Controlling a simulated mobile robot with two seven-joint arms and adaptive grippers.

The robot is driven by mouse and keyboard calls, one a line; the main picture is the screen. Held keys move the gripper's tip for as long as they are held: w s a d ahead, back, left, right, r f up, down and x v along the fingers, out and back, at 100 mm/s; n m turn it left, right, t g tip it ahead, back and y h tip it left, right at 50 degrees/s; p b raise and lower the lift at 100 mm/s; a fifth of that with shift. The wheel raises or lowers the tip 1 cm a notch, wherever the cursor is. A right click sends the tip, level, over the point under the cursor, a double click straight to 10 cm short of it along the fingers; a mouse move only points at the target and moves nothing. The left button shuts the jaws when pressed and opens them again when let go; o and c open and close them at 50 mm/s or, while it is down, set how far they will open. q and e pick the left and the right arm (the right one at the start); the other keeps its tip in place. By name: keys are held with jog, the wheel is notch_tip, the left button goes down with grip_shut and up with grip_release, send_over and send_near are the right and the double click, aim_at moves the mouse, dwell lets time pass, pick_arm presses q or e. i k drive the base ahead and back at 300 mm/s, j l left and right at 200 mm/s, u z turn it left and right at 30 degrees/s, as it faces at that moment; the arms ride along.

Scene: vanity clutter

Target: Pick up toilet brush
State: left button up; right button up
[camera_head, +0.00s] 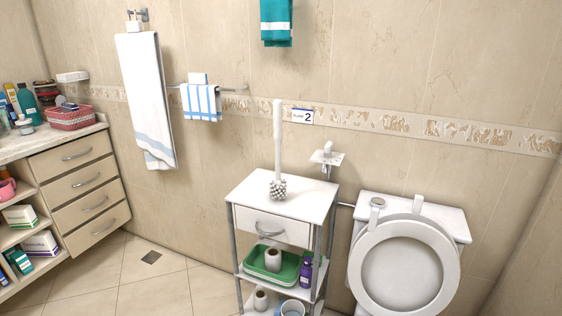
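A white toilet brush (277,150) stands upright, bristles down and handle up, on the white top of a small shelf cart (312,207) in the middle of the head view. Its round bristle head rests near the middle of the cart top. Nothing touches the brush or hides it. Neither of my grippers shows in the head view.
A toilet (368,271) with a raised ring seat stands right of the cart. A drawer cabinet (112,222) is at the left. A small wall holder (327,158) sits just behind the brush, to its right. The floor (165,290) between cabinet and cart is clear.

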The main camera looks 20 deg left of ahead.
aim_at(277, 187)
jog(key=i+j, duration=0.1)
jog(key=j, duration=0.5)
jog(key=i+j, duration=0.1)
jog(key=j, duration=1.15)
jog(key=i+j+z, duration=0.1)
jog(key=j+z, duration=0.35)
jog(key=j, duration=0.4)
